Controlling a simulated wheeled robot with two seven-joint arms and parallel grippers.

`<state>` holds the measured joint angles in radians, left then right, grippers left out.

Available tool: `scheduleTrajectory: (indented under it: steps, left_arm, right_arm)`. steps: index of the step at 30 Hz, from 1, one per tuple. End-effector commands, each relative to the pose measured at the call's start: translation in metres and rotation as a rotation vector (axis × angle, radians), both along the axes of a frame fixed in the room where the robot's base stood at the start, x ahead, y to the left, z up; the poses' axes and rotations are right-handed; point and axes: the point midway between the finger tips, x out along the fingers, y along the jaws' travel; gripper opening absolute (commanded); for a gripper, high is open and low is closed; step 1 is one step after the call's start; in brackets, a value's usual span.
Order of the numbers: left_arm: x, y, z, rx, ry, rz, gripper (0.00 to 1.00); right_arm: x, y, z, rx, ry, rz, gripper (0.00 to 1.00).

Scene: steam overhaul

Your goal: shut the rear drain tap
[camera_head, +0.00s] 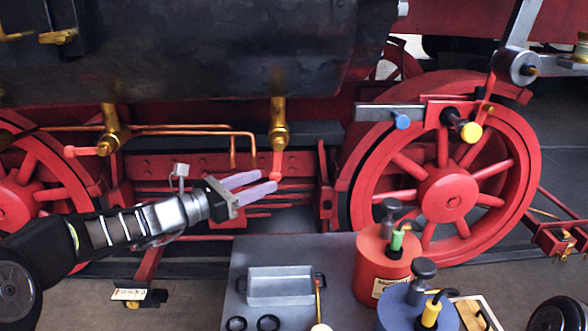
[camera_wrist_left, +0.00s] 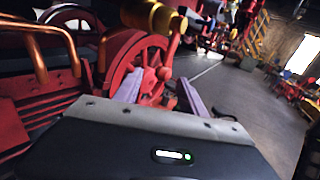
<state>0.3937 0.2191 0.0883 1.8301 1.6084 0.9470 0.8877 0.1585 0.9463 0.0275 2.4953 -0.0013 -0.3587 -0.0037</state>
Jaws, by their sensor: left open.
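Two brass drain taps hang under the black cylinder. The right tap (camera_head: 278,128) has a red lever (camera_head: 277,164) hanging straight down. The left tap (camera_head: 111,130) has its red lever (camera_head: 80,151) lying level, pointing left. Nothing marks which is the rear one. My left gripper (camera_head: 269,181) is open, its pale purple fingertips at the lower end of the right tap's lever. In the left wrist view this brass tap (camera_wrist_left: 152,16) and its red lever (camera_wrist_left: 174,45) show just beyond and between the open fingers (camera_wrist_left: 160,80); contact cannot be told. My right gripper is out of view.
Copper pipes (camera_head: 190,130) run between the taps. A red spoked wheel (camera_head: 448,196) stands right. A grey table (camera_head: 300,246) in front carries a metal tray (camera_head: 280,288), black rings, a red can (camera_head: 380,263) and a blue can (camera_head: 405,309). Floor shows beneath the frame.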

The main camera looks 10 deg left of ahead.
Motion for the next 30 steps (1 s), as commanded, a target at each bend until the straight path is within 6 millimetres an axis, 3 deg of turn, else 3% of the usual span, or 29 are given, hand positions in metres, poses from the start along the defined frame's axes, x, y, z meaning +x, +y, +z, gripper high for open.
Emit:
scheduleTrajectory:
  steps: [14,30]
  left_arm:
    - [0.000,-0.004,0.000,-0.025,0.019,-0.011,0.48]
    - [0.052,-0.050,0.000,-0.023,0.019,-0.012,0.48]
  right_arm:
    - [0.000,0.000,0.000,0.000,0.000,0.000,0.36]
    - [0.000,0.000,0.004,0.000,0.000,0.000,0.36]
